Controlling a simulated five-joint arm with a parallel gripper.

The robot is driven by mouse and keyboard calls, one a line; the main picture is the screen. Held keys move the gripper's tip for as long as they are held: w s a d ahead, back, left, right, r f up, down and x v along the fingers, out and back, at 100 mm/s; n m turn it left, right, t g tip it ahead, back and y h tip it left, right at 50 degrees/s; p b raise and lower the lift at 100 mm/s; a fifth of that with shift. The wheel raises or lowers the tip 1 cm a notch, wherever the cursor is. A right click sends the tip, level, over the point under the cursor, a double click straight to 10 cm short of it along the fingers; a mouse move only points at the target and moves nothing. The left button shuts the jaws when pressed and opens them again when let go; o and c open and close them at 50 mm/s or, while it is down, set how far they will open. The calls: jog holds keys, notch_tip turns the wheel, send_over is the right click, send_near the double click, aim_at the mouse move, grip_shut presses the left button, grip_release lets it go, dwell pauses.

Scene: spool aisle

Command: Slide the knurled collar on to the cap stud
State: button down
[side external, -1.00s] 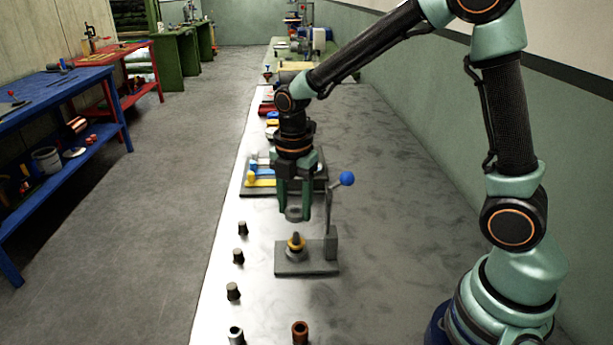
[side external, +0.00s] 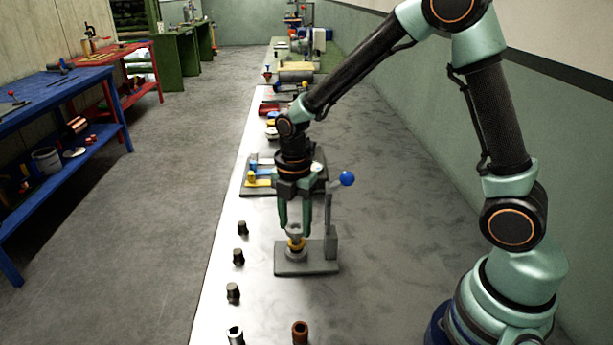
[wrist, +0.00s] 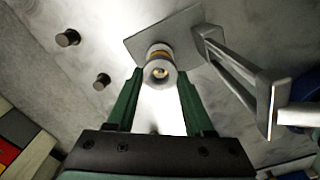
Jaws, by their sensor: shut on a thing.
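The knurled collar (side external: 294,230) is a grey ring held between the fingertips of my gripper (side external: 295,229), which points straight down. The cap stud (side external: 296,251) stands upright on a grey base plate, with a yellow band below its tip. The collar is directly over the stud, close above the yellow band. The stud's dark tip is hidden from the side. In the wrist view the collar (wrist: 160,82) shows between the green fingers, with a yellowish stud end visible in its bore. I cannot tell how far the tip is inside.
The base plate (side external: 305,266) carries a grey post and a lever with a blue ball (side external: 347,178) close right of my gripper. Several dark knobs (side external: 238,257) stand to the left. A brown tube (side external: 300,332) stands in front. A fixture plate (side external: 262,190) lies behind.

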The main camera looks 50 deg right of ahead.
jog(key=shift+f, duration=1.05)
jog(key=shift+c, duration=1)
grip_release()
notch_tip(320, 180, up, 12)
